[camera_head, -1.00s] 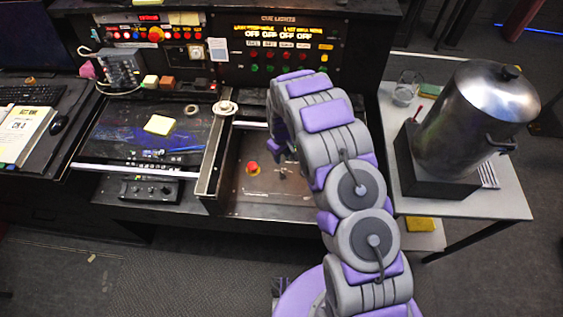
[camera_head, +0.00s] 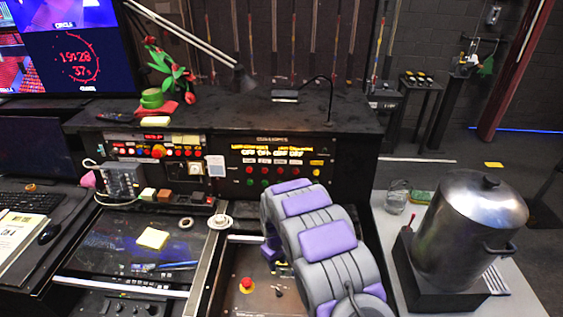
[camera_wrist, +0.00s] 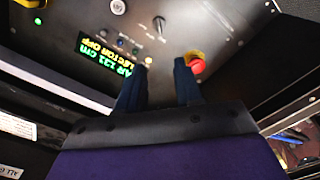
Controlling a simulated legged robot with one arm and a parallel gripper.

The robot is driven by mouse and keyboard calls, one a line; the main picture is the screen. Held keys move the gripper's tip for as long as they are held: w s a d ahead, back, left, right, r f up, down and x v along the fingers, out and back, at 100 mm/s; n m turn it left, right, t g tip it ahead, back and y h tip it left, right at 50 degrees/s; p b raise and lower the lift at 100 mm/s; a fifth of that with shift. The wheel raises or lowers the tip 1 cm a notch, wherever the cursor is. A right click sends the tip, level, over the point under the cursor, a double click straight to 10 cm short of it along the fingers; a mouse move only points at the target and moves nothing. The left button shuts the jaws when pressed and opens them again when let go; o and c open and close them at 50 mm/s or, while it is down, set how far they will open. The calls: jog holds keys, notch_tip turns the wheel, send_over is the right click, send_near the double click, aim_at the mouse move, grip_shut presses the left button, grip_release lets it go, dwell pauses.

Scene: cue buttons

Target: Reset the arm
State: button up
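My arm, grey with purple pads, bends down over the open desk recess in the head view. My gripper (camera_wrist: 160,68) shows in the wrist view with two dark fingers apart and nothing between them. It faces a dark panel (camera_wrist: 230,25) with green lit text, small knobs and a red button (camera_wrist: 197,66) on a yellow base. The red button, also in the head view (camera_head: 247,285), lies just left of my arm. In the head view the fingers are mostly hidden by my arm.
The cue lights panel (camera_head: 283,165) stands behind my arm. A metal urn (camera_head: 470,230) on a black stand is on the white table (camera_head: 385,225) at right. A glass (camera_head: 396,197) is beside it. A desk lamp (camera_head: 245,80) and flowers stand on the back ledge.

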jog(key=s+d+r+m+b, duration=0.1)
jog(key=s+d+r, duration=0.35)
jog(key=r, duration=0.25)
jog(key=s+d+r+m, duration=0.2)
jog(key=s+d+r, duration=0.1)
jog(key=s+r, duration=0.25)
jog(key=s+d+r+m+b, duration=0.1)
jog(key=s+d+r, duration=0.3)
jog(key=r, duration=0.4)
jog(key=s+d+r+m+g+b, duration=0.1)
jog(key=s+d+r+m, duration=0.1)
jog(key=s, duration=1.1)
jog(key=s+d+r+m+b, duration=0.1)
jog(key=s+d+r+m, duration=0.1)
jog(key=s, duration=1.2)
notch_tip(320, 180, up, 2)
jog(key=shift+d+m+g, duration=0.4)
jog(key=shift+d, duration=0.4)
